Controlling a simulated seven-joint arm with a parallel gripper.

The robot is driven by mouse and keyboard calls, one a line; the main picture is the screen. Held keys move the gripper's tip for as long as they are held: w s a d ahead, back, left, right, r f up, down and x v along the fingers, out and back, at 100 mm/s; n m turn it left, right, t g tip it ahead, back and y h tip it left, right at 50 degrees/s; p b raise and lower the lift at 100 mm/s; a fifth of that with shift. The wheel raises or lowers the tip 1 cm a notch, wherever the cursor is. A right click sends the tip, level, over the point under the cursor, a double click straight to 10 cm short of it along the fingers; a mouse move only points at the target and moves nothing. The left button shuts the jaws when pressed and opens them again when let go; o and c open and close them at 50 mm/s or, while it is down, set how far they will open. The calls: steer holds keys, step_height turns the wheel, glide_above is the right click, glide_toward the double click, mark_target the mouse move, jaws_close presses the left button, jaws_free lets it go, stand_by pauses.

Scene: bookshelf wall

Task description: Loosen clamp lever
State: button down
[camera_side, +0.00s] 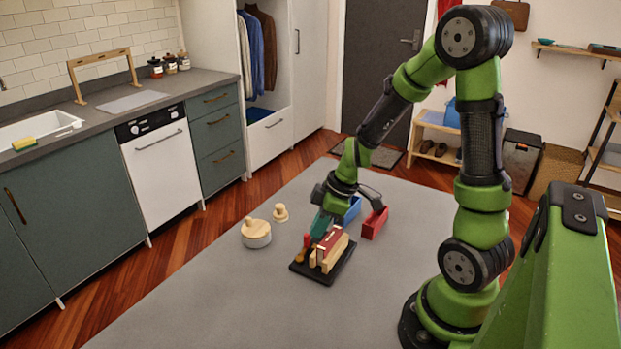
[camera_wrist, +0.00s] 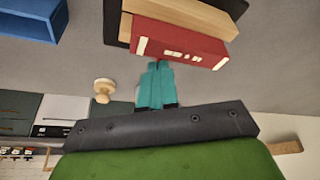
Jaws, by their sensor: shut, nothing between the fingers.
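The clamp-like fixture has a flat black base (camera_side: 318,277) with pale wooden blocks (camera_side: 337,252) and a red block (camera_side: 328,241) standing on it. A small orange-brown knob or handle (camera_side: 300,256) is at its left end; I cannot tell surely whether this is the lever. In the wrist view the red block (camera_wrist: 180,42) with white marks lies beside a wooden block (camera_wrist: 195,14). My gripper (camera_side: 318,232) with teal fingers is over the fixture. In the wrist view my gripper (camera_wrist: 158,64) is shut and empty, its tips close to the red block; contact is unclear.
A red bin (camera_side: 375,223) and a blue bin (camera_side: 352,210) stand behind the fixture. A round pot with a wooden lid (camera_side: 256,233) and a small wooden knob piece (camera_side: 281,212) are to its left. The grey mat (camera_side: 200,300) is clear in front.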

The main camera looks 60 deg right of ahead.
steer(key=shift+w+n, duration=0.45)
steer(key=shift+n, duration=0.35)
steer(key=shift+w+n+g+y, duration=0.5)
steer(key=shift+w+n, duration=0.05)
steer(key=shift+n, duration=0.35)
steer(key=shift+w+a+n+g+y, duration=0.1)
steer(key=shift+w+n+g+y, duration=0.2)
steer(key=shift+n, duration=0.35)
steer(key=shift+w+a+n+g+h, duration=0.1)
steer(key=shift+w+n, duration=0.3)
steer(key=shift+n, duration=0.3)
steer(key=shift+w+a+n+g+y, duration=0.1)
steer(key=shift+w+n+g+y, duration=0.2)
steer(key=shift+n, duration=0.35)
steer(key=shift+w+a+n+g, duration=0.3)
steer(key=shift+w+n, duration=0.1)
steer(key=shift+n, duration=0.45)
steer(key=shift+w+a+n+g, duration=0.25)
steer(key=shift+w+n+g, duration=0.1)
steer(key=shift+n, duration=0.55)
steer(key=shift+w+a+n+g, duration=0.3)
steer(key=shift+w+n, duration=0.1)
steer(key=shift+n, duration=0.45)
steer(key=shift+a, duration=0.1)
steer(key=shift+w+a, duration=0.4)
steer(key=shift+a, duration=0.15)
steer(key=v, duration=1)
steer(key=shift+w, duration=0.2)
